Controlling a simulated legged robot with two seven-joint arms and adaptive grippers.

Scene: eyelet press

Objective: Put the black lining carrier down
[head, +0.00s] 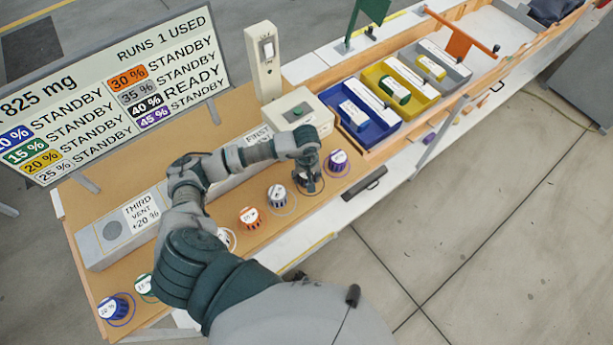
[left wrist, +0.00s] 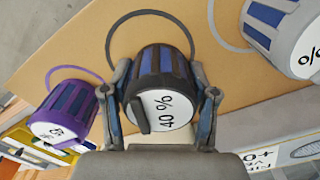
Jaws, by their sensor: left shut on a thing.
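The black lining carrier (left wrist: 160,75) has a black body with blue panels and a white top marked 40 %. My left gripper (left wrist: 163,105) is shut on it, one finger on each side. In the head view my left gripper (head: 308,182) is over the bench between the purple and grey carriers, and mostly hides the black carrier. A dark ring drawn on the bench (left wrist: 112,38) shows just beyond the carrier in the left wrist view. I cannot tell whether the carrier touches the bench. My right gripper is not in view.
The purple carrier (head: 337,160) and grey carrier (head: 277,195) stand close on either side. The orange carrier (head: 249,217) is further left. A button box (head: 298,113) stands behind, and blue (head: 386,122) and yellow (head: 421,103) trays lie to the right.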

